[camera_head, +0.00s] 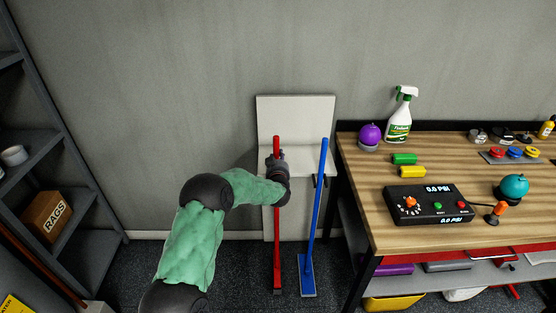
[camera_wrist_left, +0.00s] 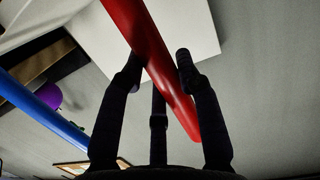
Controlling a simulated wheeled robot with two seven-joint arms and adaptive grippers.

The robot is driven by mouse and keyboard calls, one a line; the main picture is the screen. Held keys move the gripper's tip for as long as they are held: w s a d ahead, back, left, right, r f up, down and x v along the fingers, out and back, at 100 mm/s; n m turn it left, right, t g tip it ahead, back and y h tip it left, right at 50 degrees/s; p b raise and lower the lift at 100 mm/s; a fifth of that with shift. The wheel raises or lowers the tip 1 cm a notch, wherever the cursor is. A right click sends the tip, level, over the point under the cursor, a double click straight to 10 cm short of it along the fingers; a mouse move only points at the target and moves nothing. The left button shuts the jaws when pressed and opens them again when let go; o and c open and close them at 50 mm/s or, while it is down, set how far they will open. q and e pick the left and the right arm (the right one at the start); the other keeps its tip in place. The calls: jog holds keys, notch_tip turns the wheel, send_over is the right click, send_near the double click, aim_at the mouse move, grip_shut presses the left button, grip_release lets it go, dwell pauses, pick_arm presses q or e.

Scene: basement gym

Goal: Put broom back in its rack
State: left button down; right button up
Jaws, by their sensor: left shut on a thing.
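The red broom (camera_head: 277,240) stands nearly upright in front of the white wall rack (camera_head: 297,108), its head low near the floor. My left gripper (camera_head: 275,162) is shut on the upper part of its red handle. In the left wrist view, the fingers (camera_wrist_left: 158,62) close around the red handle (camera_wrist_left: 135,22), with the white rack panel (camera_wrist_left: 195,28) behind. A blue broom (camera_head: 316,205) stands just to the right, leaning slightly; it also shows in the left wrist view (camera_wrist_left: 45,115). My arm hides part of the rack's shelf. I cannot tell whether the red handle touches the rack.
A wooden workbench (camera_head: 375,225) is close on the right, with a spray bottle (camera_head: 398,120), a purple ball (camera_head: 370,134) and a control box (camera_head: 428,204). A dark shelf unit (camera_head: 85,205) with a rags box (camera_head: 47,215) stands at left. Wall between is bare.

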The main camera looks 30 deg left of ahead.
pick_arm(q)
jog(key=shift+f+b, duration=0.45)
jog(key=c, duration=0.9)
grip_release()
jog(key=shift+o, duration=0.5)
jog(key=v, duration=1.2)
jog(key=shift+f, duration=0.2)
jog(key=shift+d, duration=0.1)
